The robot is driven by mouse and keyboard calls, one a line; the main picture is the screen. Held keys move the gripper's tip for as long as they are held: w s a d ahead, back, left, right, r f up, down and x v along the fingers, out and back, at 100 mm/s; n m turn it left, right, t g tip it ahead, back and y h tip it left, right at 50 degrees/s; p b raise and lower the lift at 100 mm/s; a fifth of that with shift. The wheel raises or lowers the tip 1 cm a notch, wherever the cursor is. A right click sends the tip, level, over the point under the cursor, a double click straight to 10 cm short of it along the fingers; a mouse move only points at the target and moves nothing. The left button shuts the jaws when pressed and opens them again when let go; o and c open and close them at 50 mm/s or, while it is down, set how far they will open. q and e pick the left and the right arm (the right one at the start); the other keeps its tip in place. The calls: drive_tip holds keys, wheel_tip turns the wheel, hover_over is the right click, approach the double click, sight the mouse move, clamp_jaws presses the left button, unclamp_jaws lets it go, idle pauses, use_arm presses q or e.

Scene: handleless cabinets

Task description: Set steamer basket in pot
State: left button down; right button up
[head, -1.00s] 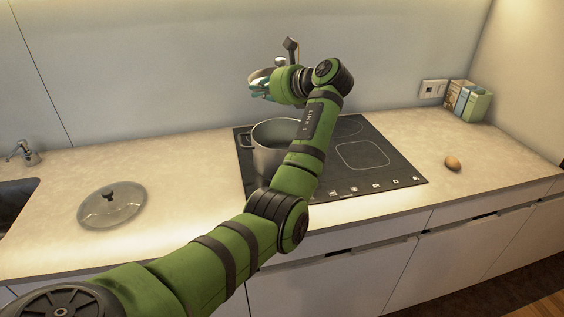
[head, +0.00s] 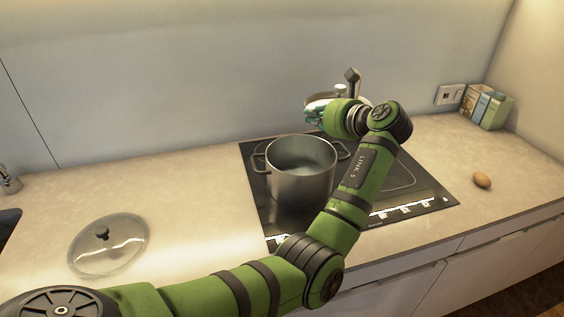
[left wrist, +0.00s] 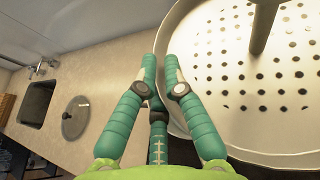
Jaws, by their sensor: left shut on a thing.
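The steamer basket, a pale round pan with many holes and a central post, fills the right of the left wrist view (left wrist: 240,62). My left gripper (left wrist: 163,68) is shut on its rim. In the head view the gripper (head: 311,112) is above and behind the pot, and the basket (head: 318,98) is mostly hidden behind the gripper and wrist. The grey metal pot (head: 300,185) stands open on the hob, with two side handles. The basket is apart from the pot. My right gripper is in neither view.
A glass lid with a dark knob (head: 108,247) lies on the counter (head: 200,215) left of the hob (head: 260,210). An egg (head: 482,179) and several boxes (head: 487,107) are at the right. A sink (left wrist: 38,100) is at the left.

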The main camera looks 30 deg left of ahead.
use_arm(q)
drive_tip(key=s+a+f+p, duration=0.3)
drive_tip(key=s+a+f, duration=0.2)
drive_tip(key=a+f, duration=0.3)
drive_tip(key=shift+s+a+f+p, duration=0.2)
drive_tip(key=shift+f+p, duration=0.2)
drive_tip(key=shift+f, duration=0.45)
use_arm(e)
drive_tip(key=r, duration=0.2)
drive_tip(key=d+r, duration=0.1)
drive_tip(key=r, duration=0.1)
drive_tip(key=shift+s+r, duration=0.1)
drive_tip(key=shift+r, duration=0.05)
use_arm(q)
drive_tip(key=shift+d+f, duration=0.1)
drive_tip(key=shift+f, duration=0.1)
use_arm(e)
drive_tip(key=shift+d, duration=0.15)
use_arm(q)
drive_tip(key=shift+f, duration=0.4)
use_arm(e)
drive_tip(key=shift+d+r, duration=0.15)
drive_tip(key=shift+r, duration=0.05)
use_arm(q)
drive_tip(key=c, duration=1.4)
unclamp_jaws()
drive_tip(key=shift+o, duration=0.2)
drive_tip(key=shift+r, duration=0.1)
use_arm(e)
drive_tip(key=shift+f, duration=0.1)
